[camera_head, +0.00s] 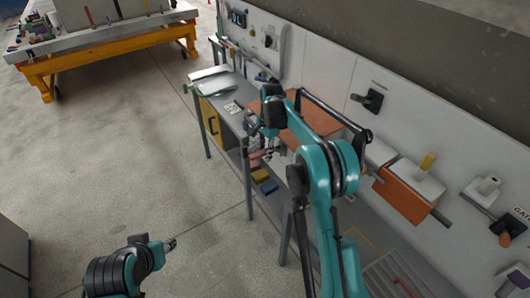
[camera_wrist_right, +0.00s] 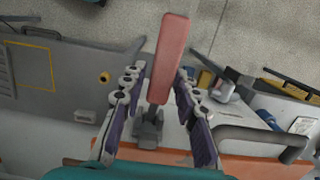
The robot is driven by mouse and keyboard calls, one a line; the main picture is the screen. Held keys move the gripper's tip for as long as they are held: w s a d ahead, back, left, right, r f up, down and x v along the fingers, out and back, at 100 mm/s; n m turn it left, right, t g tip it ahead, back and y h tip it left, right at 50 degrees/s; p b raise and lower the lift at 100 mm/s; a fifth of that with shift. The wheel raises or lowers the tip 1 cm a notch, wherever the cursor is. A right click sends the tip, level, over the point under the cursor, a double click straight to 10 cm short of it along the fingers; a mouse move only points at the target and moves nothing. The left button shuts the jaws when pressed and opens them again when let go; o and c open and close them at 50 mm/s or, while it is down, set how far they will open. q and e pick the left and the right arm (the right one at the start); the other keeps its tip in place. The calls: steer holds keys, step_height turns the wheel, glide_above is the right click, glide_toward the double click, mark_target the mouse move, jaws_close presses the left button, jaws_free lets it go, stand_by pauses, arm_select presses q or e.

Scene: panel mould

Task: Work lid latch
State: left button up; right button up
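The lid latch has a red handle (camera_wrist_right: 169,55) and a grey bracket (camera_wrist_right: 149,128), seen in the right wrist view. The handle stands between the two fingers of my right gripper (camera_wrist_right: 157,80), with visible gaps on both sides. That gripper is open. In the head view my right gripper (camera_head: 272,155) is at the bench front, beside the small red handle (camera_head: 255,158). The orange lid (camera_head: 309,132) carries a dark bar handle (camera_head: 330,112) and is partly hidden by my right arm. My left gripper (camera_head: 170,244) is low at the left, over the floor, too small to read.
The grey bench (camera_head: 228,98) has papers at its far end and a yellow cabinet (camera_head: 209,122) beneath. Yellow and blue bins (camera_head: 268,187) sit on the lower shelf. A wall panel with levers (camera_head: 372,98) runs along the right.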

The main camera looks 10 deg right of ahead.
steer(key=shift+r, duration=0.15)
step_height(320, 180, up, 12)
steer(key=d, duration=0.1)
steer(key=shift+w, duration=0.2)
steer(key=shift+d, duration=0.1)
stand_by(0.4)
